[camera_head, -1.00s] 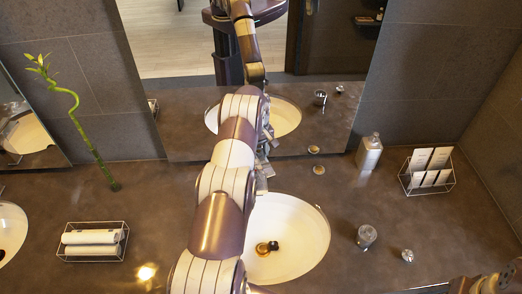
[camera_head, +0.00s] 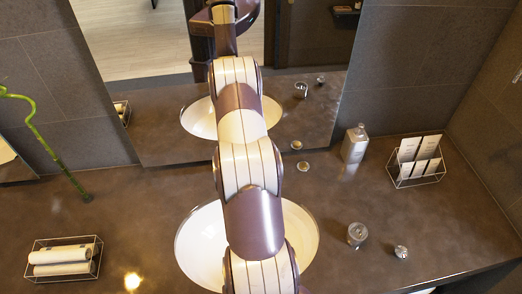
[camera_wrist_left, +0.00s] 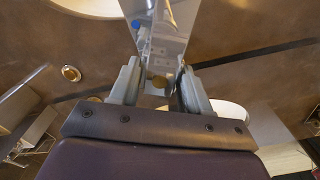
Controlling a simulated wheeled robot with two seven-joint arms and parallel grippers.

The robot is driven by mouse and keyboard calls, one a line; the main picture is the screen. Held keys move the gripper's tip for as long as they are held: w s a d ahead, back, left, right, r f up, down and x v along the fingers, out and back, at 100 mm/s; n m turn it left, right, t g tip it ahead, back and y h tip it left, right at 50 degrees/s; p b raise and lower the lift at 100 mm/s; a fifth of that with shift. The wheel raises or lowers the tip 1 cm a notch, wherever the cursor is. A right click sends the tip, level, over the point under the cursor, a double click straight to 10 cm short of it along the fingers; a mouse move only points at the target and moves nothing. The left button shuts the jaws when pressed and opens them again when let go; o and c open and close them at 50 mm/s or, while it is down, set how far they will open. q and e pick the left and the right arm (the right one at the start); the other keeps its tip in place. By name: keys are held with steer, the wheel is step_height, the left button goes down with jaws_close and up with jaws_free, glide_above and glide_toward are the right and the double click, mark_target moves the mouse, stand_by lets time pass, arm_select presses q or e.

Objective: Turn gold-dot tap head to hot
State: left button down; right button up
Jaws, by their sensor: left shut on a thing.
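In the left wrist view, a shiny metal tap (camera_wrist_left: 164,45) stands between the fingers of my left gripper (camera_wrist_left: 158,88). A gold dot (camera_wrist_left: 159,81) shows on the tap head between the fingertips. The fingers are closed around the tap head, one on each side. In the head view my left arm covers the tap and my left gripper, and it crosses over the white basin (camera_head: 302,245). The hot or cold position of the tap head cannot be read. My right gripper is out of view.
A small round gold piece (camera_head: 303,166) lies on the counter near the mirror. A soap bottle (camera_head: 354,143) and a wire card holder (camera_head: 415,174) stand at the back right. A glass (camera_head: 357,234) and a small metal item (camera_head: 401,252) stand right of the basin. Rolled towels (camera_head: 62,260) sit left.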

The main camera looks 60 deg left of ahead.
arm_select(q)
steer(key=shift+f+m, duration=0.1)
steer(key=shift+m, duration=0.6)
steer(key=shift+m+b, duration=0.5)
steer(key=shift+m, duration=0.1)
steer(key=c, duration=0.5)
jaws_free()
steer(key=shift+a+r+b, duration=0.1)
steer(key=shift+r+b, duration=0.25)
steer(key=shift+r, duration=0.15)
step_height(320, 180, up, 6)
steer(key=b, duration=0.2)
steer(key=shift+r+b, duration=0.1)
steer(key=shift+b, duration=0.2)
step_height(320, 180, up, 6)
steer(key=p, duration=0.3)
steer(key=shift+p, duration=0.4)
